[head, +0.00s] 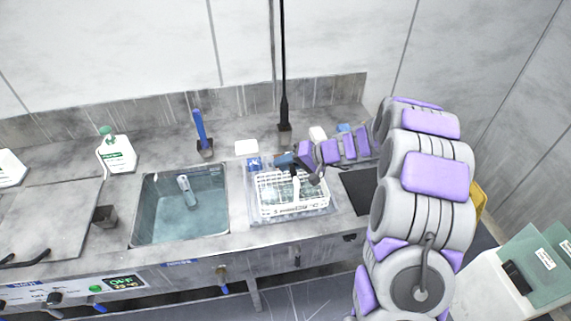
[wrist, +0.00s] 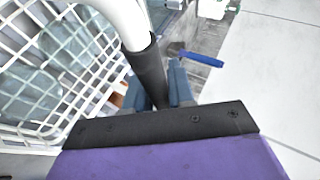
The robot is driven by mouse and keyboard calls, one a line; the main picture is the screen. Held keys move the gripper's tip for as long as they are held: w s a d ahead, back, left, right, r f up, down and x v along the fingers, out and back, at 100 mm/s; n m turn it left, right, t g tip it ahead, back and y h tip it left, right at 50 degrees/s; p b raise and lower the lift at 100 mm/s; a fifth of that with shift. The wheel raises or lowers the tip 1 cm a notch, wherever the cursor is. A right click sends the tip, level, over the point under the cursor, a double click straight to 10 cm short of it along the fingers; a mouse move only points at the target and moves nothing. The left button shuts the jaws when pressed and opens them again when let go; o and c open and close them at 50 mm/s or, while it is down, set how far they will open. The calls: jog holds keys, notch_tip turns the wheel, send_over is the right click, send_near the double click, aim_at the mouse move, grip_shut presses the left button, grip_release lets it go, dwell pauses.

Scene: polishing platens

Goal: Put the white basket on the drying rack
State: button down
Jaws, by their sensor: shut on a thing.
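The white basket (head: 293,207) is an open lattice box holding several clear, pale-green pieces. It sits upright in or just above a light tray-like surface (head: 258,216) right of the sink; I cannot tell whether it touches. My gripper (head: 290,164) reaches in from the right and is at the top of the basket. In the wrist view my gripper (wrist: 160,92) is shut on the black sleeve of the basket's white handle (wrist: 122,18), and the basket's lattice (wrist: 62,75) fills the left side. I cannot make out a separate drying rack.
A water-filled sink (head: 183,215) with a floating bottle lies left of the basket. A dark recess (head: 358,190) is right of the basket.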

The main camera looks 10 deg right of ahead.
jog(key=shift+a, duration=0.35)
jog(key=c, duration=1.2)
grip_release()
jog(key=shift+o, duration=1.2)
jog(key=shift+d, duration=0.25)
